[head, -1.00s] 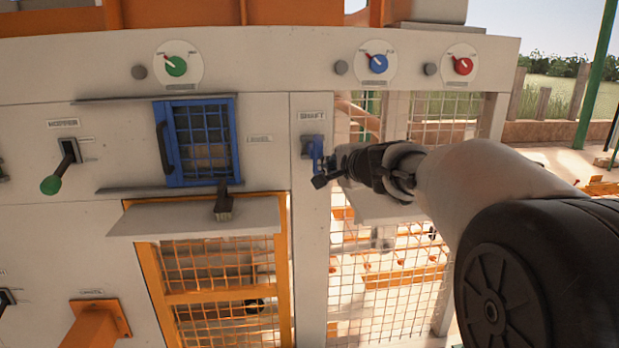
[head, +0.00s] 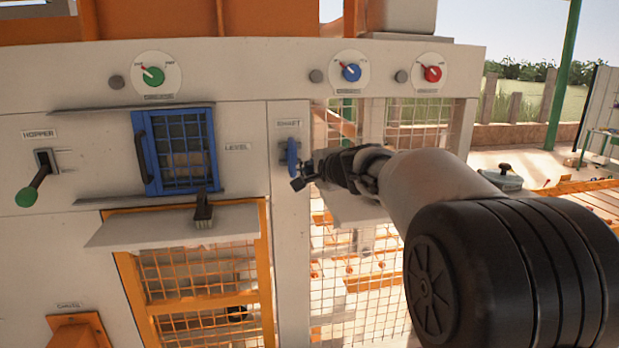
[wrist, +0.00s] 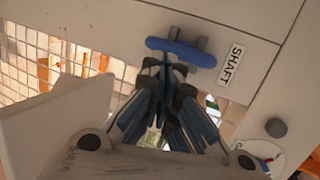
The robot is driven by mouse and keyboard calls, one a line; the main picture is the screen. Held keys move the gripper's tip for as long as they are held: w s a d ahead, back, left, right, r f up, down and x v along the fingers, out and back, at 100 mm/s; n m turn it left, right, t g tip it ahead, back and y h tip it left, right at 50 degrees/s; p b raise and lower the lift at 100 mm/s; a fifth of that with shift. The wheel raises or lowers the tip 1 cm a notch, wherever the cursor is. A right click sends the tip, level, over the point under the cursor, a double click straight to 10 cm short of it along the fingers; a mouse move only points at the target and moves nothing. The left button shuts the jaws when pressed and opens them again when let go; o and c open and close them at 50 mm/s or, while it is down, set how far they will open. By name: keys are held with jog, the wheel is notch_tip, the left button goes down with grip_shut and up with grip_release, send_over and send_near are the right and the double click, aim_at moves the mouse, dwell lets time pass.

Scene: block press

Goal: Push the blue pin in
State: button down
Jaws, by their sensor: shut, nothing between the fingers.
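The blue pin (head: 292,156) sticks out of the grey post under the SHAFT label, right of the blue mesh door. In the wrist view its blue crossbar (wrist: 181,52) spans in front of a grey bracket, beside the SHAFT label. My gripper (head: 302,178) is shut and empty, with its fingertips close to the pin's right side in the head view. In the wrist view the shut fingertips (wrist: 164,66) are just below the crossbar. I cannot tell whether they touch it.
The blue mesh door (head: 182,192) and the hopper lever with its green knob (head: 27,197) are to the left. Green (head: 153,77), blue (head: 351,73) and red (head: 432,74) dials line the top. A wire mesh guard (head: 340,290) stands below my arm.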

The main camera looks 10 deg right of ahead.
jog(key=shift+b+v, duration=0.75)
jog(key=shift+v, duration=5.05)
jog(key=s+a+f+n+g+b, duration=0.2)
jog(key=s+a+f+n+b, duration=0.15)
jog(key=s+f, duration=0.25)
jog(key=s+a+f+n+g+y+b, duration=0.1)
jog(key=s+a+f+n+b, duration=0.1)
jog(key=s+f+b, duration=0.4)
jog(key=s+a+f+n+g+b, duration=0.2)
jog(key=s+a+f+n, duration=0.1)
jog(key=s+f, duration=0.3)
jog(key=s+d+f+n+g+h+b, duration=0.2)
jog(key=s+f+b, duration=0.3)
jog(key=s+f, duration=0.5)
jog(key=s+d+f+n+g+h+b, duration=0.1)
jog(key=s+f+n+b, duration=0.4)
jog(key=s+f, duration=0.6)
notch_tip(320, 180, down, 6)
jog(key=shift+s+d+f+g+h, duration=0.15)
jog(key=shift+d+g+h, duration=0.25)
jog(key=shift+d+g, duration=0.45)
jog(key=shift+a+n, duration=0.1)
jog(key=shift+n, duration=0.15)
